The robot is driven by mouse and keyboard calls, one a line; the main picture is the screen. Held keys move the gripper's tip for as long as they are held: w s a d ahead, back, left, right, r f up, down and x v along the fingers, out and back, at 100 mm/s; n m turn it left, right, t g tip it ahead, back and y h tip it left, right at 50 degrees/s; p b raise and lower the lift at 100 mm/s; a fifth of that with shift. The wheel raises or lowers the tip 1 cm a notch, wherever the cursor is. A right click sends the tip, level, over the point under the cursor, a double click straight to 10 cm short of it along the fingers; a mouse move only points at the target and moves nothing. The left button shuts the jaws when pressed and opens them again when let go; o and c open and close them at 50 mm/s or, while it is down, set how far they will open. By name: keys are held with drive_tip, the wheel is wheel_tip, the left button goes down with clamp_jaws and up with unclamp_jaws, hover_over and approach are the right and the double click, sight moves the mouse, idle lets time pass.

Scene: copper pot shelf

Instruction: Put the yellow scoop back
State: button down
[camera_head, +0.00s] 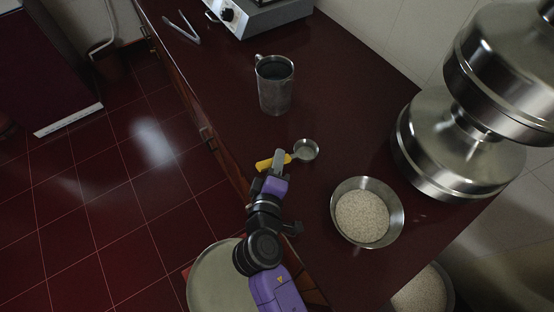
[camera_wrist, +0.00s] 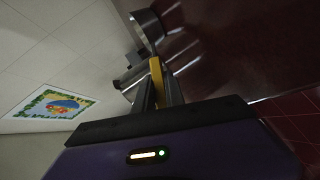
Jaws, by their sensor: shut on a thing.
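The yellow scoop has a yellow handle (camera_head: 265,164) and a round metal cup (camera_head: 306,149). My gripper (camera_head: 278,158) is shut on the handle, with the cup out to the right of the fingers in the head view. In the wrist view the yellow handle (camera_wrist: 156,72) stands between my two fingers (camera_wrist: 158,92), and the metal cup (camera_wrist: 147,27) is beyond it. The scoop is over the dark red counter; I cannot tell if it touches it. A metal bowl (camera_head: 397,228) of white grain stands on the counter to the right of my gripper.
A grey metal jug (camera_head: 274,86) stands on the counter beyond the scoop. Tongs (camera_head: 183,28) and a stove (camera_head: 262,14) are at the far end. Large stacked metal vessels (camera_head: 447,151) stand at the right.

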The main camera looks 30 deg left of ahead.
drive_tip(key=shift+f, duration=0.15)
drive_tip(key=c, duration=1.4)
unclamp_jaws()
drive_tip(key=shift+r, duration=0.2)
drive_tip(key=b+v, duration=0.1)
drive_tip(key=v, duration=1.1)
drive_tip(key=shift+f, duration=0.1)
drive_tip(key=shift+a, duration=0.15)
